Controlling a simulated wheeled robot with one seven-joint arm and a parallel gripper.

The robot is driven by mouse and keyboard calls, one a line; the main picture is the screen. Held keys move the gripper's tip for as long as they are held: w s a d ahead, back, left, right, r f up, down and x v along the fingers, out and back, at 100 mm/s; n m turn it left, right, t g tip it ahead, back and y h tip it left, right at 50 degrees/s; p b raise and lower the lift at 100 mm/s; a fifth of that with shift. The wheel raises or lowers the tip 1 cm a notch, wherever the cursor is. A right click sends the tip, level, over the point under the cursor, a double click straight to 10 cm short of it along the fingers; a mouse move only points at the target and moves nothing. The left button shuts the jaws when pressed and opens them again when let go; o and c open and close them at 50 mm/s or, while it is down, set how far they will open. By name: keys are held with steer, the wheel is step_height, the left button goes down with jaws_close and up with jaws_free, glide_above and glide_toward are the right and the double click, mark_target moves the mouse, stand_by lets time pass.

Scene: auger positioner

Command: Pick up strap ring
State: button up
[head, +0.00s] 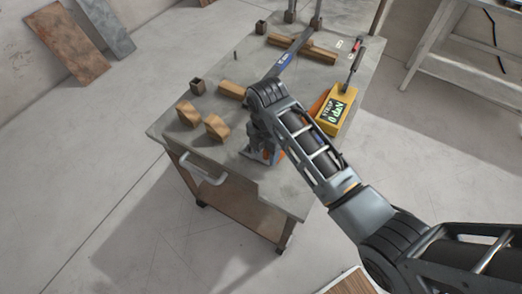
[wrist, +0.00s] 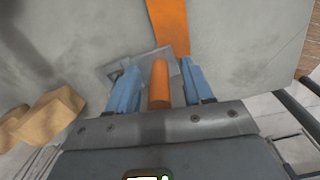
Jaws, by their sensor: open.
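In the wrist view, an orange rounded piece (wrist: 159,84), seemingly the strap ring, stands between the two blue fingers of my gripper (wrist: 159,68). The fingers are open, one on each side, with a gap showing at the right. I cannot tell whether the left finger touches it. A flat orange strap (wrist: 168,22) runs from near it toward the top of the view. In the head view, my gripper (head: 262,155) is low over the near part of the table, and my arm hides most of the ring. Some orange shows beside the fingers.
The grey worktable (head: 290,195) carries wooden blocks (head: 217,127) left of my gripper. A yellow device (head: 337,111) with a display stands to the right. A long metal bar (head: 291,57) and wooden beam (head: 318,51) lie farther back. The table's front corner is bare.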

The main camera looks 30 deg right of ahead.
steer(key=shift+f, duration=0.15)
jaws_close()
stand_by(0.4)
